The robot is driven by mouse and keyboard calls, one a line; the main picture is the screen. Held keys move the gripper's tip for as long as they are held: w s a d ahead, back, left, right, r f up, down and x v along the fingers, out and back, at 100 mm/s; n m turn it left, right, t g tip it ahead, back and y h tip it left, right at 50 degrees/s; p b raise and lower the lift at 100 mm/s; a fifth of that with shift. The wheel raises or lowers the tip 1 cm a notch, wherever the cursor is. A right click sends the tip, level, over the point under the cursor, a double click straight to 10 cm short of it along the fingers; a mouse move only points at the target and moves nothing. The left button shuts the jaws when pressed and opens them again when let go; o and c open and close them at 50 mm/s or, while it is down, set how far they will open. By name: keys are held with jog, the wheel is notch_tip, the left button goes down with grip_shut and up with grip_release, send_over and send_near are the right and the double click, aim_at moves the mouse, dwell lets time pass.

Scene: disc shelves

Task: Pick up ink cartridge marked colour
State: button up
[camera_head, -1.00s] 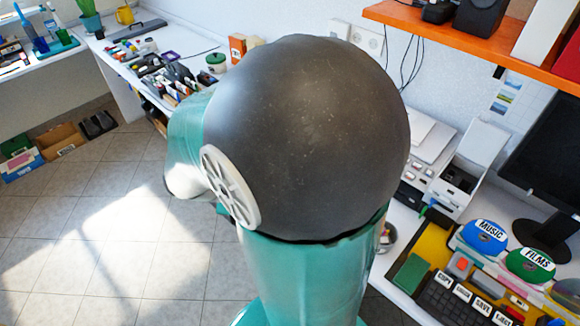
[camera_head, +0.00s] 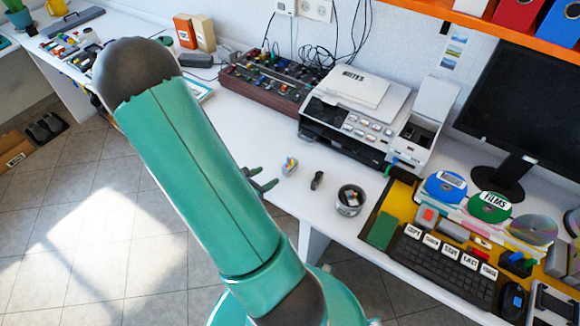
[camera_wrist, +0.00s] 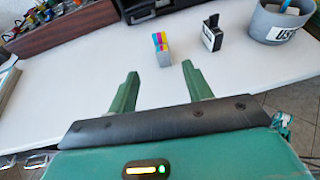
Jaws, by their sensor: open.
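The colour ink cartridge (camera_wrist: 161,49), a small grey block with cyan, magenta and yellow stripes on top, stands on the white desk. It also shows in the head view (camera_head: 290,166). A black cartridge (camera_wrist: 212,34) with a pale label stands to its right, also seen in the head view (camera_head: 317,180). My gripper (camera_wrist: 159,70) is open and empty, with its two green fingers spread. In the wrist view the colour cartridge lies beyond the fingertips, between their lines. In the head view my gripper (camera_head: 272,178) is just left of it.
A grey cup (camera_wrist: 280,22) stands right of the cartridges. The printer (camera_head: 355,115) and a control panel (camera_head: 270,85) with coloured knobs stand behind. A yellow mat (camera_head: 377,222) with a keyboard lies right. White desk around the cartridges is clear.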

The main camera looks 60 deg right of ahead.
aim_at(287, 166)
jog(key=x, duration=1.4)
jog(key=shift+s, duration=0.1)
jog(key=c, duration=1.1)
